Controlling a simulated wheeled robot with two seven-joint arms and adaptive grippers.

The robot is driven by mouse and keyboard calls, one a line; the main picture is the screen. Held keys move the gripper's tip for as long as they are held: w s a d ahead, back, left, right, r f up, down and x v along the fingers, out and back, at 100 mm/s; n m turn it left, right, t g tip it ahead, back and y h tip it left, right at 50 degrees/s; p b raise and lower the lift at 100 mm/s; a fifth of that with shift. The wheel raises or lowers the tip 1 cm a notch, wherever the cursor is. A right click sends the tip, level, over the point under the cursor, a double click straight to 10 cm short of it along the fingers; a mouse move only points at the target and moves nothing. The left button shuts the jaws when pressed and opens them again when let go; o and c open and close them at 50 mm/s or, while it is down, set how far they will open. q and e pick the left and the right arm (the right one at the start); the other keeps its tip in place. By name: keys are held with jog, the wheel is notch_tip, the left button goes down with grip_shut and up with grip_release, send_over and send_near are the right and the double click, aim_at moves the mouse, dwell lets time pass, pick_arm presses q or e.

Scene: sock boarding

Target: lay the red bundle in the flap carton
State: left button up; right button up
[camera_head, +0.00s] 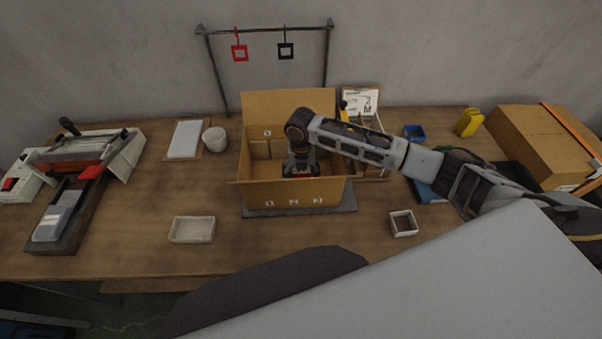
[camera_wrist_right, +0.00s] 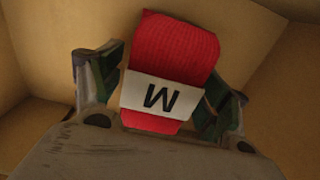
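The flap carton (camera_head: 302,201) stands open near the middle of the table, its back flap raised. My right gripper (camera_head: 300,172) reaches down inside it. The red bundle (camera_head: 314,176) shows only as a sliver of red at the gripper in the head view. In the right wrist view the red bundle (camera_wrist_right: 176,43) is a ribbed red roll with a white band marked M. My left gripper is not visible.
A small pale tray (camera_head: 192,230) lies left of the carton and a small square box (camera_head: 403,223) right of it. A press-like machine (camera_head: 85,165) fills the left end. A closed brown carton (camera_head: 542,140) stands at right.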

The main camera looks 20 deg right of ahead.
jog(key=shift+r, duration=0.1)
jog(key=shift+r+b, duration=0.55)
jog(key=shift+r, duration=5.5)
